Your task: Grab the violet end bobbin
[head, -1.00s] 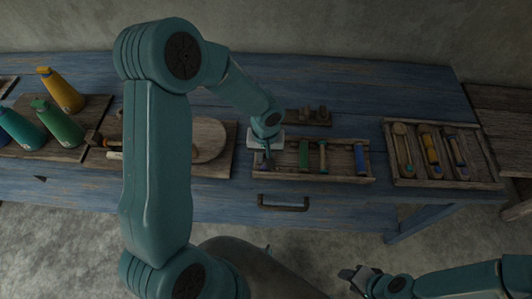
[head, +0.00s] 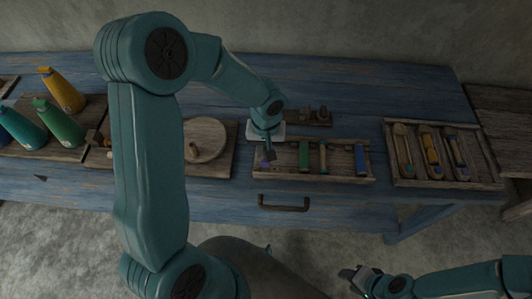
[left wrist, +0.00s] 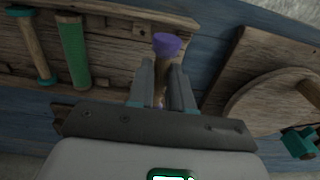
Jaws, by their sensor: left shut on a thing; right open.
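The violet end bobbin (left wrist: 167,44) shows in the left wrist view, its violet end sticking out past my left gripper's fingertips (left wrist: 163,78). The fingers are shut on its shaft. In the head view my left gripper (head: 269,155) points down at the left end of the wooden bobbin tray (head: 315,178), with a small violet patch below it. I cannot tell how far the bobbin is above the tray floor. My right gripper (head: 349,279) is open and empty, low in front of the table.
The tray also holds a green bobbin (head: 304,156), a thin wooden one (head: 323,157) and a blue one (head: 360,158). A second tray (head: 445,185) stands to the right. A board with a round wooden disc (head: 205,139) and several bottles (head: 62,92) are to the left.

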